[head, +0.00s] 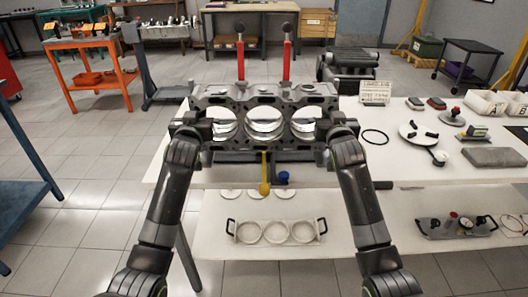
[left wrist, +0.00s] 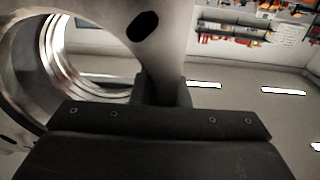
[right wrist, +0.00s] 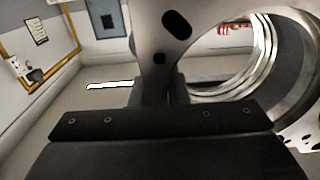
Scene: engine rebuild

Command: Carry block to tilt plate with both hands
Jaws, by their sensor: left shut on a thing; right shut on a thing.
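The engine block (head: 265,101) is a grey metal casting with three large round bores, held level in front of me in the head view. My left gripper (head: 205,127) is shut on its left end, and my right gripper (head: 325,127) is shut on its right end. The left wrist view shows the block's end wall and a bore (left wrist: 75,62) close up. The right wrist view shows the same at the other end, with a bore (right wrist: 245,65). A dark structure under the block is mostly hidden; I cannot tell whether the block touches it or which part is the tilt plate.
Two red posts (head: 287,60) rise behind the block. A lower shelf (head: 270,244) holds a three-ring tray (head: 276,232).

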